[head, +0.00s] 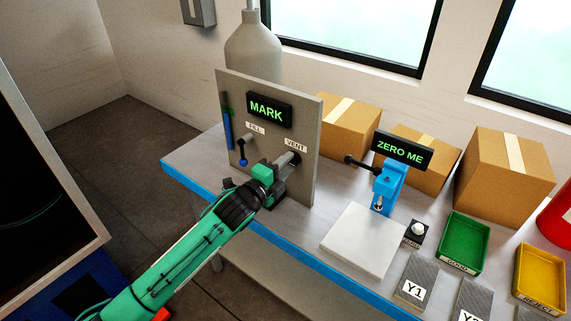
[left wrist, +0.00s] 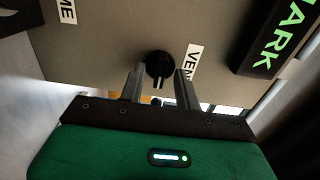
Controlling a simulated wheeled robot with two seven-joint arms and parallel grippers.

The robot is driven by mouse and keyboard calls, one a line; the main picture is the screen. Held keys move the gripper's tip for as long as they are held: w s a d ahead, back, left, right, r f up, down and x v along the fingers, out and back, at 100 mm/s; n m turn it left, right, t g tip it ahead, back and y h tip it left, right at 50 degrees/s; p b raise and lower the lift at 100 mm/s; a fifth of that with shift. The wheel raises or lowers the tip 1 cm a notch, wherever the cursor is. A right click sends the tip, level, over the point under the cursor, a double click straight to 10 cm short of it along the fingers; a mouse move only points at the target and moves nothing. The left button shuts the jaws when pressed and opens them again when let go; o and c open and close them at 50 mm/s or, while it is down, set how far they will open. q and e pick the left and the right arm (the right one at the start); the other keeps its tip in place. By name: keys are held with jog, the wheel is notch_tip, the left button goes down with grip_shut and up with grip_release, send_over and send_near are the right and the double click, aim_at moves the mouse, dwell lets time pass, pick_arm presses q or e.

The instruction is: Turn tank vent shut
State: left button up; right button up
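The tank panel (head: 228,92) is a grey upright plate on the bench, with a tank (head: 253,48) behind it. The black vent knob (head: 295,158) sits at its lower right under the VENT label (head: 296,144). In the left wrist view the round knob (left wrist: 159,64) shows a light pointer mark. My left gripper (head: 284,168) is at the knob, in front of the panel. In the left wrist view its two fingers (left wrist: 159,82) stand apart, one to each side of the knob; whether they touch it I cannot tell. My right gripper is out of view.
A fill lever (head: 242,152) with a blue ball and a MARK display (head: 267,110) are on the same panel. To the right stand a blue press (head: 388,186), a white plate (head: 362,240), a green tray (head: 466,241) and a yellow tray (head: 541,278). Cardboard boxes (head: 505,178) line the back.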

pick_arm(q)
jog(key=shift+w, duration=0.1)
grip_shut()
jog(key=shift+n, duration=0.3)
jog(key=n+p, duration=0.1)
jog(key=n, duration=0.2)
jog(key=shift+p, duration=0.35)
jog(key=n+p, duration=0.1)
jog(key=n, duration=0.2)
jog(key=shift+n, duration=0.3)
jog(key=n+p, duration=0.2)
jog(key=n, duration=0.8)
jog(key=shift+f+p, duration=0.1)
jog(key=shift+p, duration=0.3)
jog(key=shift+n, duration=0.5)
